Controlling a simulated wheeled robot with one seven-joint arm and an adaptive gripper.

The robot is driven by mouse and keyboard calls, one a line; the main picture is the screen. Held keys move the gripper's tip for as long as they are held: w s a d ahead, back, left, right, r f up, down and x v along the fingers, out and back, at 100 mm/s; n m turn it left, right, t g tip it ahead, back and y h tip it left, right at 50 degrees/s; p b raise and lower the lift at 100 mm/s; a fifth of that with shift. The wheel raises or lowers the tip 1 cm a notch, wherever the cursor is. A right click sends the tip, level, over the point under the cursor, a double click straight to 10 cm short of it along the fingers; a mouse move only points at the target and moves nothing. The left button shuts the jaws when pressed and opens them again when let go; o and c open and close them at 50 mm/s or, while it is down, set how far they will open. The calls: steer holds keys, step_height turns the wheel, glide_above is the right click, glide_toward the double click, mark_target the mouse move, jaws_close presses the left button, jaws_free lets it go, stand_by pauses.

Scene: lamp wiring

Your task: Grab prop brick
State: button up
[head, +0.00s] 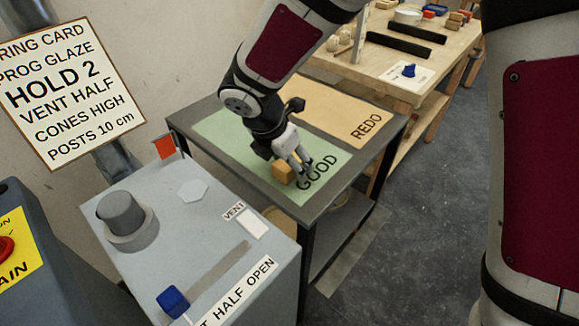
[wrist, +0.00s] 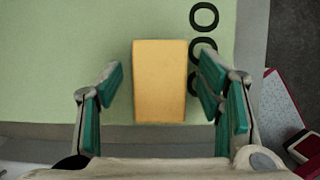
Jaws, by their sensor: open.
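The prop brick (head: 283,172) is a small yellow-orange block on the green GOOD area (head: 228,128) of the grey table, close to its front edge. In the wrist view the brick (wrist: 160,80) stands upright in the picture, centred between the fingers. My gripper (head: 294,163) is at the brick, pointing down. In the wrist view my gripper (wrist: 163,95) is open, with green-padded fingers on the left and right of the brick. A gap shows on the left; the right finger is closer to the brick. The head view shows the brick partly behind the fingers.
The orange REDO area (head: 325,100) beside the green one is bare. A grey control box (head: 190,240) with a knob and a blue-handled slider stands in front. A wooden workbench (head: 400,75) with several items stands at the back right.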

steer(key=c, duration=1.3)
steer(key=shift+o, duration=0.2)
steer(key=shift+r, duration=0.1)
